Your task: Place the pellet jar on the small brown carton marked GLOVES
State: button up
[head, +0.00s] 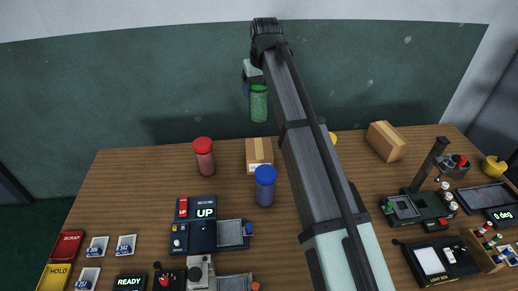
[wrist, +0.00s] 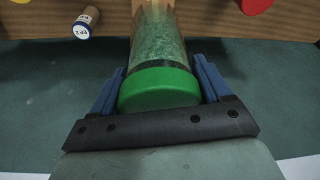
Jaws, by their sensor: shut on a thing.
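My gripper (head: 252,88) is shut on a clear jar of green pellets (head: 259,106) with a green lid. In the wrist view, the blue fingers sit on both sides of the green lid (wrist: 158,88). The jar is held up in the air and appears upright in the head view. A small brown carton (head: 259,157) stands on the table, lower in the picture than the jar, with a clear gap between them. Another brown carton (head: 386,141) lies turned at the back right. I cannot read GLOVES on either carton.
A red jar (head: 203,157) stands left of the small carton and a blue jar (head: 265,186) stands in front of it. A yellow thing (head: 333,138) is partly hidden behind my arm. Devices fill the table's front and right. The back left of the wooden table (head: 135,175) is clear.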

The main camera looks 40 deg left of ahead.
aim_at(263, 93)
notch_tip(263, 93, down, 13)
jog(key=shift+f, duration=0.15)
dwell(0.7)
jog(key=shift+f, duration=0.15)
jog(key=o, duration=1.2)
jog(key=shift+o, duration=0.2)
jog(key=v, duration=1.2)
